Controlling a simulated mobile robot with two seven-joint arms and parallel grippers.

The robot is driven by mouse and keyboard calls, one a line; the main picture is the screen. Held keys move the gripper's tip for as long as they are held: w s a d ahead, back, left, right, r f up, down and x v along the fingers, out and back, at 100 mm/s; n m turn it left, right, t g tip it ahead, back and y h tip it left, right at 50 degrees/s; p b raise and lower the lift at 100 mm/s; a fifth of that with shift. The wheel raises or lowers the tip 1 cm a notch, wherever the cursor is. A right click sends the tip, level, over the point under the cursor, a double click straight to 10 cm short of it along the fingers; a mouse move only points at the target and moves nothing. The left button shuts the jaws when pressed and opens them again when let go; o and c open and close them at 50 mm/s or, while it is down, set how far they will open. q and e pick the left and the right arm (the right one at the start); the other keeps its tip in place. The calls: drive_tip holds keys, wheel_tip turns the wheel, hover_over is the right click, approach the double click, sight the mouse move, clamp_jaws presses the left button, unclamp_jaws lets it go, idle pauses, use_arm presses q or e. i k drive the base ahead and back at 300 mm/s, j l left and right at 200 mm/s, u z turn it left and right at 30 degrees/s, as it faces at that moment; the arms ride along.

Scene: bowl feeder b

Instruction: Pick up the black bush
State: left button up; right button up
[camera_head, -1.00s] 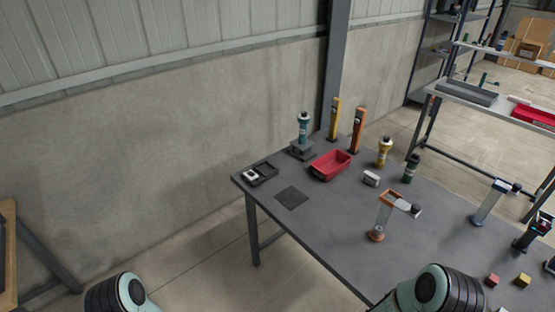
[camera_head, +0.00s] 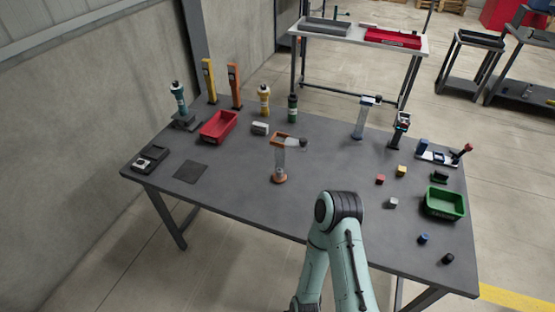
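A small black cylinder, which looks like the black bush (camera_head: 447,258), stands on the grey table (camera_head: 330,170) near its front right corner. It is apart from the other things and nothing covers it. A green and black arm of mine rises from the bottom of the picture, in front of the table's front edge, to the left of the bush. Neither of my grippers shows in this view.
A blue piece (camera_head: 423,239) stands just left of the bush. A green bin (camera_head: 444,203) is behind it. The table's middle has free room.

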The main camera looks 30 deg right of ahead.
sight(449, 258)
drive_tip(key=z, duration=2.85)
drive_tip(key=i+l, duration=0.2)
drive_tip(key=l, duration=0.2)
drive_tip(key=i+l+u, duration=0.2)
drive_tip(key=l+u, duration=0.2)
drive_tip(key=l, duration=0.15)
drive_tip(key=l+u, duration=0.25)
drive_tip(key=i+l, duration=0.05)
